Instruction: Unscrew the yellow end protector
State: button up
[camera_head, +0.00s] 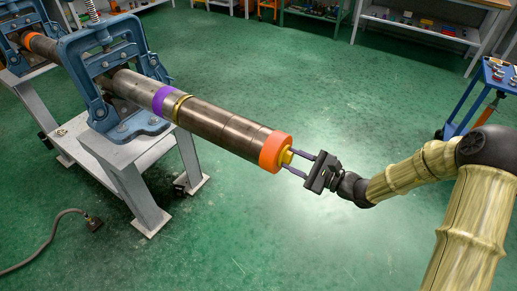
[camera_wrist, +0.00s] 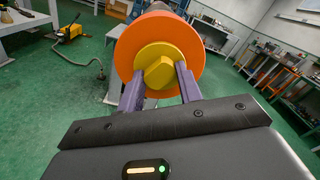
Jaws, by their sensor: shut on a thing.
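The yellow end protector (camera_head: 287,157) sits at the right end of the long pipe, inside an orange ring (camera_head: 271,151). In the wrist view the yellow end protector (camera_wrist: 161,56) shows a raised block on its face, centred in the orange ring (camera_wrist: 130,40). My gripper (camera_head: 296,164) comes from the right, in line with the pipe. In the wrist view its two purple fingers (camera_wrist: 160,92) stand on either side of the raised block, shut on it. The pipe (camera_head: 215,122) has a purple band and a brass-coloured ring further left.
A blue vise (camera_head: 105,70) on a grey stand (camera_head: 130,185) holds the pipe; another blue vise (camera_head: 12,40) stands at the far left. A cable (camera_head: 45,240) lies on the green floor. A blue cart (camera_head: 470,105) stands at the right. The floor below the gripper is clear.

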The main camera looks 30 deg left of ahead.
jog(key=shift+w+f+n+b, duration=0.1)
jog(key=shift+f+n+b, duration=0.05)
jog(key=shift+n+b, duration=0.75)
jog(key=shift+r, duration=0.2)
jog(key=shift+f+n+b, duration=0.2)
jog(key=shift+n+b, duration=0.5)
jog(key=shift+b, duration=0.5)
jog(key=n+b, duration=0.5)
jog(key=b, duration=0.3)
jog(key=n+b, duration=0.3)
jog(key=b, duration=0.3)
jog(key=shift+n+b, duration=0.3)
jog(key=shift+b, duration=0.05)
jog(key=n+b, duration=0.3)
jog(key=b, duration=0.4)
jog(key=shift+d+n, duration=0.1)
jog(key=shift+n, duration=0.2)
jog(key=shift+r+n+b, duration=0.1)
jog(key=shift+n+b, duration=0.3)
jog(key=shift+b, duration=0.35)
